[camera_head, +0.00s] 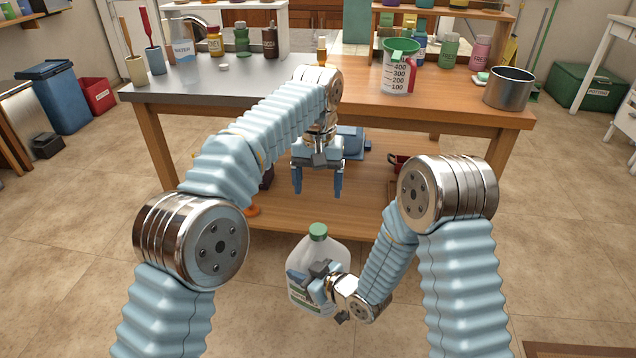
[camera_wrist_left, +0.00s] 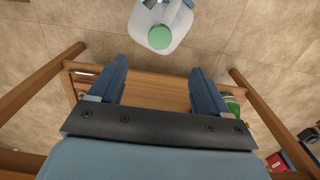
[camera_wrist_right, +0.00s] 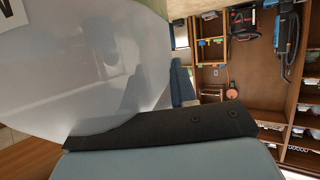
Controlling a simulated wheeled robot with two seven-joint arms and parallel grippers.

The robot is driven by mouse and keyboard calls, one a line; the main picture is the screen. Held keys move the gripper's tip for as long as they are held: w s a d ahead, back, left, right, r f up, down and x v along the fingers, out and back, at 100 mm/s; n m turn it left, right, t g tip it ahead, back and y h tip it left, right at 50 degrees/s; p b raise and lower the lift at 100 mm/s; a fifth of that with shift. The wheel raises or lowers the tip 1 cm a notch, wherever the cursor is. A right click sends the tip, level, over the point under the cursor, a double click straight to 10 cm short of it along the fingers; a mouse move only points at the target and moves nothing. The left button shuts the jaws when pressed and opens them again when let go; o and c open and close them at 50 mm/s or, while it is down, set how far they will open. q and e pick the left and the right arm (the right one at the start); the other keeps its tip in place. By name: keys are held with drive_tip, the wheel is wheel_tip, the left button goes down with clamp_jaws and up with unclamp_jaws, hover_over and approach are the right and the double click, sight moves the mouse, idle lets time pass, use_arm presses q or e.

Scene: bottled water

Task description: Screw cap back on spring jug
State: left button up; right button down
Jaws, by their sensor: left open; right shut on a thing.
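The spring jug (camera_head: 326,252) is a translucent white jug held upright in front of the table. Its green cap (camera_head: 318,231) sits on the neck; how tightly it is screwed cannot be told. My right gripper (camera_head: 312,284) is shut on the jug's side. The jug's pale wall (camera_wrist_right: 80,70) fills much of the right wrist view. My left gripper (camera_head: 318,188) points down, open and empty, above and apart from the cap. In the left wrist view the jug (camera_wrist_left: 178,20) and green cap (camera_wrist_left: 160,38) lie beyond the open fingers (camera_wrist_left: 157,85).
The wooden table (camera_head: 440,110) stands behind the jug, with a lower shelf (camera_head: 290,205). On top are a measuring jug (camera_head: 398,75), a steel pot (camera_head: 510,90) and a water pitcher (camera_head: 184,60). The tiled floor (camera_head: 60,230) is open around the jug.

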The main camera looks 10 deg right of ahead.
idle(0.5)
use_arm(q)
drive_tip(key=s+a+f+g, duration=0.1)
drive_tip(key=a+f, duration=0.4)
drive_tip(key=f, duration=0.5)
drive_tip(key=s+a+f+g, duration=0.1)
drive_tip(key=s+a+f, duration=0.1)
drive_tip(key=a+f, duration=0.6)
drive_tip(key=s+a+f+g, duration=0.1)
drive_tip(key=a+f, duration=0.2)
drive_tip(key=f, duration=0.8)
drive_tip(key=s+a+f+n+t+h, duration=0.1)
drive_tip(key=s+a+f+n+h, duration=0.15)
drive_tip(key=s+f, duration=0.7)
drive_tip(key=s+a+f+n+t+h, duration=0.1)
drive_tip(key=s+f+n+t, duration=0.1)
drive_tip(key=s, duration=0.9)
drive_tip(key=shift+a+f+n+t+h, duration=0.15)
drive_tip(key=shift+a+n+t+h, duration=0.1)
drive_tip(key=shift+n+t+h, duration=0.15)
use_arm(e)
drive_tip(key=shift+r, duration=0.1)
